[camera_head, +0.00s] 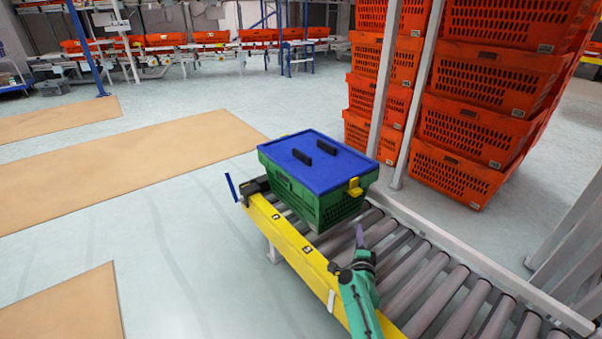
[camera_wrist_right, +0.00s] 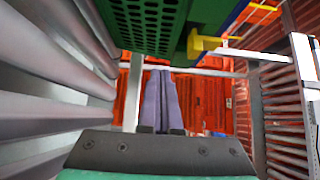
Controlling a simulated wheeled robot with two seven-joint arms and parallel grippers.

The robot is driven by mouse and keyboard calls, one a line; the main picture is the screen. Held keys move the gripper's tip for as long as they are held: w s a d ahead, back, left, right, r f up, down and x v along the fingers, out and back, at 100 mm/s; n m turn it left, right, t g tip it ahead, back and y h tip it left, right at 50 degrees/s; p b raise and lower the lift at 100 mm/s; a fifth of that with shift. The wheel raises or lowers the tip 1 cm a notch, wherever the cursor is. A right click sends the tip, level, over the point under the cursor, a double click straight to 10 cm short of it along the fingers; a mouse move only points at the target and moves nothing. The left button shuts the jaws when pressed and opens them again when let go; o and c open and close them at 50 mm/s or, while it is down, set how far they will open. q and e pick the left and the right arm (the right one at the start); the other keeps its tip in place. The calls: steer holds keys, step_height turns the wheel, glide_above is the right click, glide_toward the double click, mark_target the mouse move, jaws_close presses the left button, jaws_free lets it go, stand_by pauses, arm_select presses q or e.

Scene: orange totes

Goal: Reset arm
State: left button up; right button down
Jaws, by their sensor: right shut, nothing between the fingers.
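My right arm comes in from the bottom of the head view, and its gripper (camera_head: 360,236) is over the roller conveyor, just in front of the green crate. In the right wrist view the two purple fingers of this gripper (camera_wrist_right: 161,76) lie together, shut with nothing between them. The green crate (camera_head: 325,209) with a blue lid (camera_head: 310,147) and yellow latch (camera_head: 354,187) sits on the conveyor's far end. The crate's green side (camera_wrist_right: 150,25) shows at the top of the wrist view, apart from the fingers. My left gripper is not in view.
The roller conveyor (camera_head: 408,285) has a yellow side rail (camera_head: 290,240) and bare rollers in front of the crate. Tall stacks of orange totes (camera_head: 480,127) stand behind metal posts at the right. Open floor (camera_head: 185,240) with tan mats lies to the left.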

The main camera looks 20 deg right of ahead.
steer(key=shift+a, duration=0.15)
steer(key=s+a+f+n+g+y, duration=0.3)
steer(key=s+a+n+y, duration=0.4)
steer(key=a+n, duration=0.4)
steer(key=s+a+f+n+g+y, duration=0.2)
steer(key=s+a+n+g+y, duration=0.25)
steer(key=s+a+n, duration=0.6)
steer(key=s+a+n+g+p, duration=0.25)
steer(key=s+a+n, duration=0.2)
steer(key=s, duration=0.35)
arm_select(q)
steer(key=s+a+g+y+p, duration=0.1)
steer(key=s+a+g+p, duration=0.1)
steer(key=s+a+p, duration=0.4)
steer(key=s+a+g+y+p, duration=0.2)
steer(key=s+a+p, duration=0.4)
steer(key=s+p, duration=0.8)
steer(key=p, duration=0.9)
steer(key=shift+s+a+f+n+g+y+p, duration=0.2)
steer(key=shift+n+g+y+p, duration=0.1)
arm_select(e)
steer(key=s+d+g+h, duration=0.1)
steer(key=s+d+g, duration=0.1)
steer(key=s+d, duration=0.4)
steer(key=s+d+g+h, duration=0.2)
steer(key=s+d, duration=0.5)
steer(key=s, duration=0.7)
steer(key=shift+s+f+g, duration=0.2)
steer(key=shift+s+g, duration=0.05)
steer(key=shift+g, duration=0.15)
